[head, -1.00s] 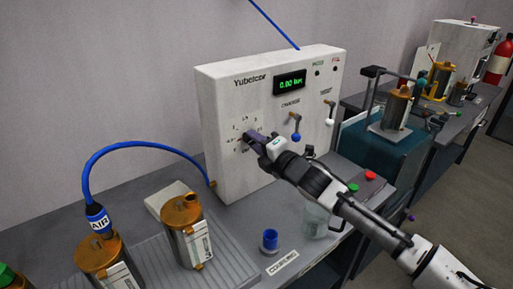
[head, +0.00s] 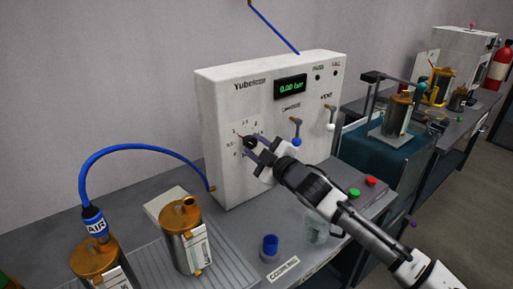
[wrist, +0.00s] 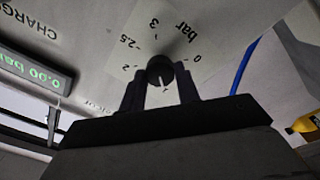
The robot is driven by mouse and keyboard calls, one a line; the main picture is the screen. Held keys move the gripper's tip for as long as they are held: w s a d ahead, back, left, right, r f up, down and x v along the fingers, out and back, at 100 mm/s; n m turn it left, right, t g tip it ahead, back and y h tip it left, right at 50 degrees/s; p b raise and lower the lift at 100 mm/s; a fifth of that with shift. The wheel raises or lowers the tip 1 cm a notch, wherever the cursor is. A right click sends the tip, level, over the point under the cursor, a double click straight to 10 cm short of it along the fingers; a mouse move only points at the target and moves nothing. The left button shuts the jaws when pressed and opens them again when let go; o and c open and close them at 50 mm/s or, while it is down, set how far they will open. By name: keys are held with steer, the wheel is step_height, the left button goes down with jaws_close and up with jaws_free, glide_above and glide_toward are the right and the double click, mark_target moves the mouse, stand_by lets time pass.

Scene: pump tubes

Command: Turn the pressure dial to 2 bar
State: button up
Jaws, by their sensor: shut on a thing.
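The pressure dial (head: 249,142) is a small dark round knob on the front of the white Yubelcar panel, inside a printed bar scale. It also shows in the wrist view (wrist: 160,70), where the scale marks 0, 2, 2.5 and 3 bar are readable around it. My gripper (head: 257,144) is at the panel, with one finger on each side of the knob, shut on it. Its fingers also show in the wrist view (wrist: 161,90). I cannot tell which mark the knob points at. The green display (head: 291,87) reads 0.00 bar.
The charge lever (head: 296,133) and vent lever (head: 330,117) are on the panel right of my gripper. Metal canisters (head: 184,237) and a blue air hose (head: 135,148) are at left.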

steer(key=m+b, duration=0.1)
steer(key=m, duration=0.5)
steer(key=shift+f, duration=0.1)
steer(key=m+b, duration=0.1)
steer(key=m, duration=0.4)
steer(key=shift+a+m+h, duration=0.1)
steer(key=shift+m+h, duration=0.2)
steer(key=m, duration=0.3)
steer(key=shift+m, duration=0.3)
steer(key=shift+m+p, duration=1.15)
steer(key=shift+m, duration=0.75)
steer(key=o, duration=1)
steer(key=shift+s, duration=0.15)
